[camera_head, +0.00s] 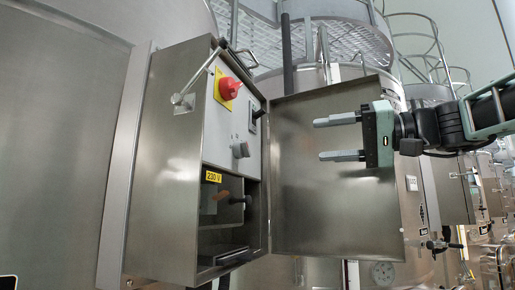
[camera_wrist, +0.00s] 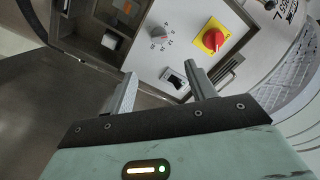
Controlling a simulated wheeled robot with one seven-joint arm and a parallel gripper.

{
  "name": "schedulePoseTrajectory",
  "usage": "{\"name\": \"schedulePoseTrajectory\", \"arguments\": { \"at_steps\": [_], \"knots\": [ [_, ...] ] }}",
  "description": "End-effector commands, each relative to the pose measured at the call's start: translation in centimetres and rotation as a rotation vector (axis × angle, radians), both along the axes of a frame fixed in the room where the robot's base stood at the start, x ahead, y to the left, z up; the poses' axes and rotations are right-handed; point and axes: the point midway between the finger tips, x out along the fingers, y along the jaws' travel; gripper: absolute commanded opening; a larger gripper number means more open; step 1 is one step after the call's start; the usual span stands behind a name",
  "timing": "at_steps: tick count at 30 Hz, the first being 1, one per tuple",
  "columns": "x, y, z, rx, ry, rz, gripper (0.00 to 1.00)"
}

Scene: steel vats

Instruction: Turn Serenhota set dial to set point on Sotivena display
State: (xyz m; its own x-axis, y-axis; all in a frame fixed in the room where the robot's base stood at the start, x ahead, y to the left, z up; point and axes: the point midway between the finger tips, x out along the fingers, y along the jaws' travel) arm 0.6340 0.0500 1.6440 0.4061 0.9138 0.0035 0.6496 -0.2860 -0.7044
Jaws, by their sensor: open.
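A grey dial (camera_head: 240,150) sits on the light grey panel inside the open steel control box, below the red switch.
The box door (camera_head: 335,185) stands open to the right, behind my gripper. A red rotary switch on yellow (camera_head: 229,88) is above the dial. Steel vats stand around.

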Motion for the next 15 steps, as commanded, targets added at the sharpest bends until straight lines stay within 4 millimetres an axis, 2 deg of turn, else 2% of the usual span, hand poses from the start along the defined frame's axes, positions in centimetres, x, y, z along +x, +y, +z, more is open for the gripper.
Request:
{"name": "schedulePoseTrajectory", "arguments": {
  "at_steps": [15],
  "knots": [
    [4.2,9.6,0.4,0.0,0.009,0.005,0.56]
  ]
}}
